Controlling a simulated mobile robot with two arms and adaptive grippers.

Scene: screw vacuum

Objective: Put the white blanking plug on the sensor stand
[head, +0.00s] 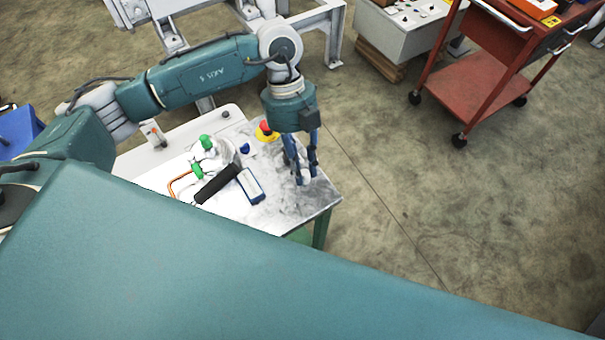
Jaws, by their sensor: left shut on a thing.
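My left gripper (303,178) reaches down from above over the right end of the grey work table (317,199). Its blue fingers are shut on a small whitish piece between the tips, which looks like the white blanking plug (304,179); the fingers hide much of it. I cannot tell whether it touches the table top. I cannot clearly pick out the sensor stand. White fittings with green caps (207,142) stand left of the gripper on the table. My right gripper is not in view.
A red emergency button on a yellow base (265,131) is close behind the gripper. A black-handled tool (217,184) and a blue-and-white box (251,186) lie to its left. A red trolley (470,80) stands far right. The floor between is clear.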

